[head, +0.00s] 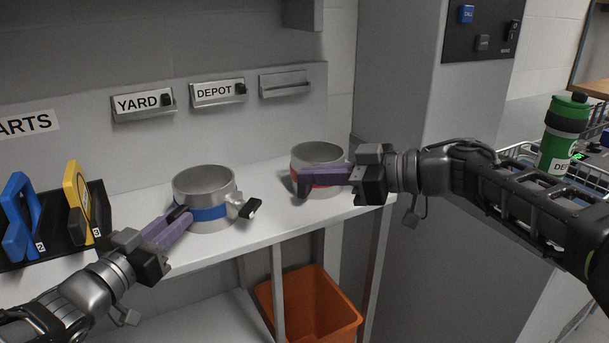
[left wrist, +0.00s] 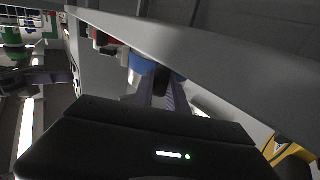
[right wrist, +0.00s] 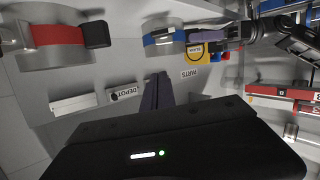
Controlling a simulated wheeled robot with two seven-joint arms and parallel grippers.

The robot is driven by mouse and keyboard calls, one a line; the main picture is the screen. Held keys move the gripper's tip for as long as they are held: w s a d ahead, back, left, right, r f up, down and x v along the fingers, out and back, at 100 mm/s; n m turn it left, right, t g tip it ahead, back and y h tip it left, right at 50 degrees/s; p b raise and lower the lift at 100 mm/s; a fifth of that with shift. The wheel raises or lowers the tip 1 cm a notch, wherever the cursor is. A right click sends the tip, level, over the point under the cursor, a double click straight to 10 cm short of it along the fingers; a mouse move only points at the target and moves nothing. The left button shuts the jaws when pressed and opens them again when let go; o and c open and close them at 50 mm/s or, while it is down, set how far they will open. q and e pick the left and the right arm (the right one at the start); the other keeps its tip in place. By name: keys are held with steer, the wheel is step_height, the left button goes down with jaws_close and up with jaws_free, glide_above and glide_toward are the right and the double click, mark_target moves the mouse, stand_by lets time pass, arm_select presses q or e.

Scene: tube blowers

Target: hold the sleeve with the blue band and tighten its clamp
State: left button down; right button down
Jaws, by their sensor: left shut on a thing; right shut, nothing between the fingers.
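The grey sleeve with the blue band (head: 207,195) stands upright on the white shelf in the head view. Its clamp has a black knob (head: 250,209) sticking out on the right side. My left gripper (head: 182,215) is shut on this sleeve at its front left, by the blue band. The left wrist view shows the blue band (left wrist: 143,64) at its fingertips, which partly hide the grip. My right gripper (head: 297,185) is shut and empty, in front of the red-banded sleeve and right of the black knob. The blue-banded sleeve also shows in the right wrist view (right wrist: 160,50).
A second grey sleeve with a red band (head: 315,153) stands further right on the shelf (head: 262,228), partly hidden by my right gripper. Blue and yellow tools (head: 77,192) stand in a black rack at the left. An orange bin (head: 318,305) sits below.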

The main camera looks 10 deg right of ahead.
steer(key=c, duration=2.2)
jaws_free()
steer(key=c, duration=2)
jaws_free()
steer(key=shift+w+d+f, duration=0.1)
steer(key=shift+d+f, duration=0.1)
steer(key=o, duration=0.3)
steer(key=shift+m, duration=0.7)
steer(key=f, duration=0.4)
steer(key=shift+w+d+f, duration=0.2)
steer(key=shift+w+d, duration=0.05)
steer(key=shift+d, duration=0.1)
steer(key=o, duration=0.4)
steer(key=f, duration=0.1)
steer(key=a+f+y, duration=0.1)
steer(key=f, duration=0.1)
steer(key=s+f+y, duration=0.1)
steer(key=shift+a+f+t, duration=0.2)
steer(key=shift+f+t, duration=0.1)
steer(key=shift+f, duration=0.05)
steer(key=shift+o, duration=1.1)
steer(key=shift+s+a+r, duration=0.1)
steer(key=shift+s+a, duration=0.05)
steer(key=shift+a, duration=0.05)
steer(key=shift+o, duration=0.7)
steer(key=shift+r+n+t, duration=0.25)
steer(key=shift+n+t, duration=0.15)
steer(key=shift+n, duration=0.1)
steer(key=o, duration=0.3)
steer(key=shift+n+y, duration=0.3)
